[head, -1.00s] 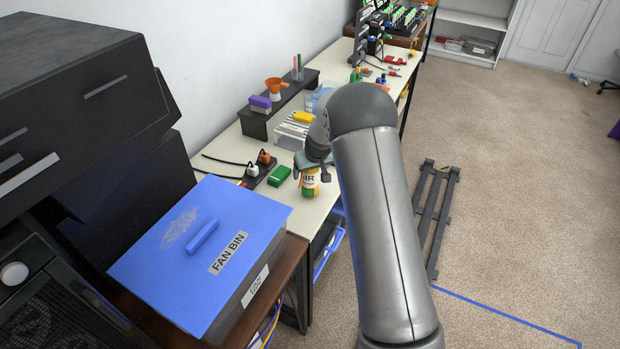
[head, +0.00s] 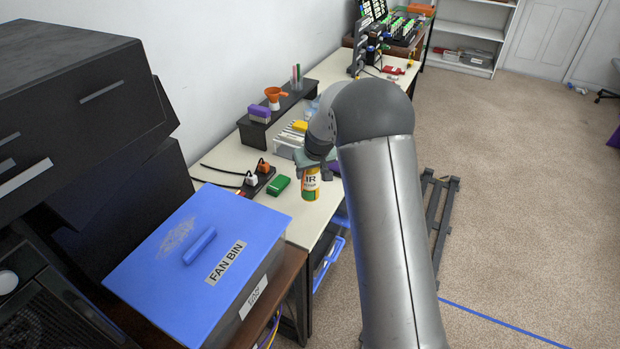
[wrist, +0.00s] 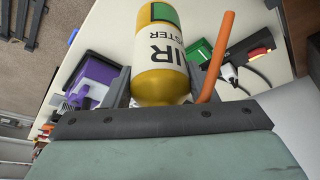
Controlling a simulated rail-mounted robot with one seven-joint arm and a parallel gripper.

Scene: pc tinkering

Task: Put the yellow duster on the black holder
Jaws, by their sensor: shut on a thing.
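The yellow duster (head: 311,184) is a yellow can with a white and green label, and it fills the middle of the wrist view (wrist: 161,50). My gripper (head: 312,164) is shut on it, with one finger on each side, and it also shows in the wrist view (wrist: 157,88). The can hangs roughly upright near the table's front edge. An orange straw (wrist: 217,58) stands beside it in the wrist view. A black raised shelf (head: 254,131) at the back of the table may be the black holder; I cannot tell for sure.
A purple block (head: 259,112) and an orange funnel (head: 273,96) stand on the shelf. A green box (head: 279,185) and a power strip (head: 257,184) with plugs lie left of the can. A blue-lidded fan bin (head: 180,260) stands at the front left.

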